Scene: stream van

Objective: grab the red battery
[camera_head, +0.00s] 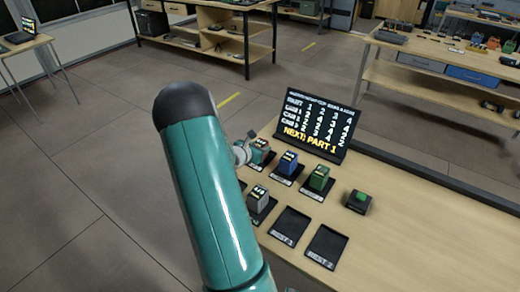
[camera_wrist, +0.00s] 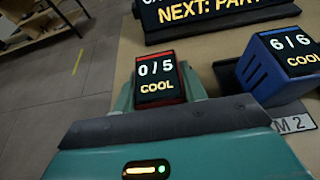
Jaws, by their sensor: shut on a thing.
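The red battery (camera_wrist: 159,101) stands at the middle left of the wrist view. The display on its top reads 0/5 COOL. The teal fingers of my gripper (camera_wrist: 157,82) lie on its left and right sides and are shut on it. In the head view the battery (camera_head: 262,152) shows behind my teal arm, at the left end of the back row on the table. My arm hides part of it and most of my gripper there.
A blue battery (camera_head: 287,164) reading 6/6 COOL stands close on the right, then a green battery (camera_head: 319,178). A grey battery (camera_head: 258,200) stands in front. A screen (camera_head: 316,123) rises behind. Two empty black trays (camera_head: 290,226) and a green button (camera_head: 361,197) are nearer right.

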